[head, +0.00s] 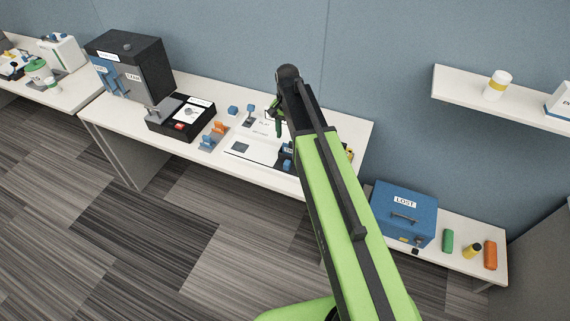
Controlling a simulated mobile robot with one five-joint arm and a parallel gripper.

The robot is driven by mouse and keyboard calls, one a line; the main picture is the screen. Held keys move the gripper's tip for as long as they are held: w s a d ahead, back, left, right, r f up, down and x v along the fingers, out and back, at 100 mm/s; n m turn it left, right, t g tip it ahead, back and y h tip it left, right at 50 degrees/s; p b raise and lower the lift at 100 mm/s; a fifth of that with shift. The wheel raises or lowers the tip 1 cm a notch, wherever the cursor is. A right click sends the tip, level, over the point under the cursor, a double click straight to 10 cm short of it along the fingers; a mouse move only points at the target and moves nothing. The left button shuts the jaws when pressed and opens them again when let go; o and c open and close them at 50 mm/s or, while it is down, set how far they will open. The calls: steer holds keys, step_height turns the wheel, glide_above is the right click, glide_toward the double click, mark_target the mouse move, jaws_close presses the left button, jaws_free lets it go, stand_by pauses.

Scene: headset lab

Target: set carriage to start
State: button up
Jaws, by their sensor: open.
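My arm reaches from the bottom of the head view over the middle table. My gripper (278,128) hangs down from its far end, small and partly hidden by the arm, with its jaws open. It is over a white panel (262,150) with a grey square and small printed labels. A small blue piece (287,164) sits at the panel's right side, beside my arm, and may be the carriage; I cannot tell for sure. A start mark cannot be read. My arm hides the panel's right part. I see nothing held in the gripper.
Left of the panel are blue and orange clips (213,136), a black tray (181,118) and a black cabinet (131,66). A blue box marked LOST (404,214) stands on a lower table at right, beside several small cylinders. A wall shelf (520,104) is at upper right.

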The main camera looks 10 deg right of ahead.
mark_target(287, 162)
step_height(287, 162, down, 16)
steer(key=b, duration=1.5)
steer(key=shift+f, duration=0.15)
jaws_close()
